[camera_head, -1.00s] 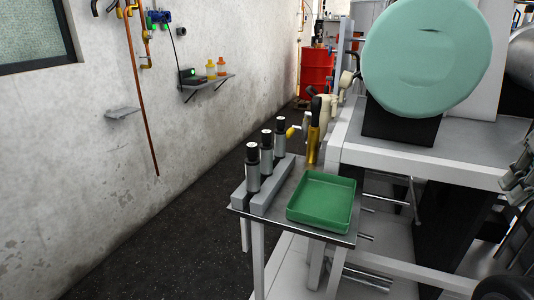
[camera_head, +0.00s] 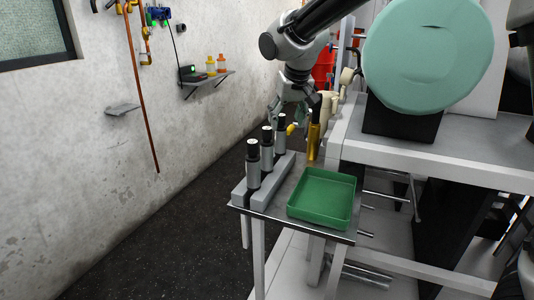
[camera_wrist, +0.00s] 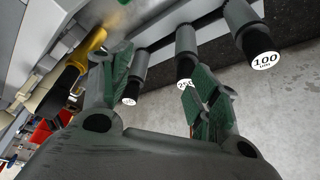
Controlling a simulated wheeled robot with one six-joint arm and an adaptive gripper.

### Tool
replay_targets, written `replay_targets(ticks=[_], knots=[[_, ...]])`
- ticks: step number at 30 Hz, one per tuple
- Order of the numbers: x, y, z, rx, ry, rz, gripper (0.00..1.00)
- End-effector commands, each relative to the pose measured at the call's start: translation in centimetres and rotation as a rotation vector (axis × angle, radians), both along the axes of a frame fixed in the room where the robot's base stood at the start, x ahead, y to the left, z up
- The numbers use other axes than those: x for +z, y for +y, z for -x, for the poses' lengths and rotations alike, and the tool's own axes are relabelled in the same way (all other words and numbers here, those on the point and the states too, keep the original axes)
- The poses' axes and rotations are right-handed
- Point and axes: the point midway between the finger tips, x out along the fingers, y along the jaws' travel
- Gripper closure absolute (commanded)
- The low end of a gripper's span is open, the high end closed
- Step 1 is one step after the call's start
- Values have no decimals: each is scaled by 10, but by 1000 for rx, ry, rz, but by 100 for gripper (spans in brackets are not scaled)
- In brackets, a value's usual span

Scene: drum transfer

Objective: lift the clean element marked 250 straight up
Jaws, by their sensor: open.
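Three grey cylindrical elements with black ends stand in a row on a grey rack (camera_head: 262,192). The middle one in the wrist view is marked 250 (camera_wrist: 187,42); it appears to be the middle one in the head view (camera_head: 267,152). The one marked 100 (camera_wrist: 242,22) is at the right in the wrist view; the third (camera_wrist: 134,80) has a label too small to read surely. My gripper (camera_wrist: 155,75) is open and empty. In the wrist view the 250 element is near its right finger, with no grip on it. In the head view my gripper (camera_head: 290,118) is by the rearmost element.
A green tray (camera_head: 322,226) sits on the small table to the right of the rack. A white bench with a large green drum (camera_head: 425,55) is at the right.

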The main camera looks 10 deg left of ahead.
Motion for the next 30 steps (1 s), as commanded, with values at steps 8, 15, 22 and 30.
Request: replay_targets(ticks=[8, 15, 22, 30], knots=[[-32, 60, -2, 44, -1, -3, 39], [-54, 62, -12, 43, -1, -2, 39], [-86, 64, -26, 43, 1, -2, 39], [-96, 66, -30, 43, -1, -4, 39]])
